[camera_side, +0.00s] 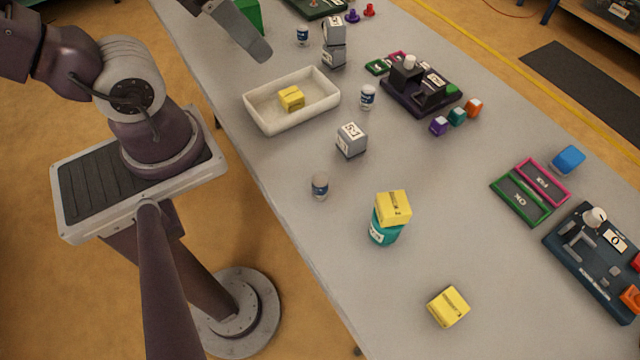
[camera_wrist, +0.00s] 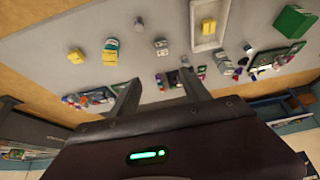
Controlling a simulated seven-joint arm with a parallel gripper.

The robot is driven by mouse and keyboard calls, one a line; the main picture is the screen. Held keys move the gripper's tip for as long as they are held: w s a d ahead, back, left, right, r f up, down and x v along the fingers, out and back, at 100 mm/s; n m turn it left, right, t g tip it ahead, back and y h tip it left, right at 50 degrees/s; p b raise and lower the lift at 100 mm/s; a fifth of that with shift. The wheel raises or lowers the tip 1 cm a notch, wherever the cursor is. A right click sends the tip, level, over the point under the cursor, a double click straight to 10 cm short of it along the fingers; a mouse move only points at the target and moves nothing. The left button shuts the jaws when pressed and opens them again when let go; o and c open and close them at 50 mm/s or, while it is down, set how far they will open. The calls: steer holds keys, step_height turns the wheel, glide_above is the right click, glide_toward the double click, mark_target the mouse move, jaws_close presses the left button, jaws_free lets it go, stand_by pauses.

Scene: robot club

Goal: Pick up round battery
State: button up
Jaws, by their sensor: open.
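Several small upright cylinders look like round batteries, with pale and dark blue sides. In the side view one (camera_side: 319,187) stands near the table's near edge, one (camera_side: 367,97) right of the white tray, and one (camera_side: 303,36) behind the tray. The near-edge one also shows in the wrist view (camera_wrist: 139,24). My gripper (camera_wrist: 161,78) is open and empty, its two fingers apart above the table, touching none of them. In the side view only a grey end part of my arm shows at the top, so the fingertips there are unclear.
A white tray (camera_side: 262,120) holds a yellow block (camera_side: 291,98). Grey blocks (camera_side: 351,140) stand nearby. Dark fixtures (camera_side: 402,101) are farther right. The table's middle is largely clear.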

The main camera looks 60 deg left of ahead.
steer(key=w+a+f+m+g+y, duration=0.2)
steer(key=w+a+f+m+y, duration=0.15)
steer(key=w+f+m, duration=0.3)
steer(key=m+g+h, duration=0.4)
steer(key=m+h, duration=0.1)
steer(key=m, duration=0.9)
glide_above(320, 179)
steer(key=a, duration=0.1)
steer(key=f, duration=1.9)
steer(key=shift+s+a+f, duration=0.1)
steer(key=shift+s+f, duration=0.1)
steer(key=shift+f, duration=0.2)
steer(key=f, duration=0.2)
steer(key=d+f, duration=0.1)
steer(key=f, duration=0.1)
steer(key=shift+f, duration=0.3)
steer(key=shift+w+d+f, duration=0.1)
steer(key=shift+w+f, duration=0.05)
steer(key=shift+f, duration=0.55)
jaws_close()
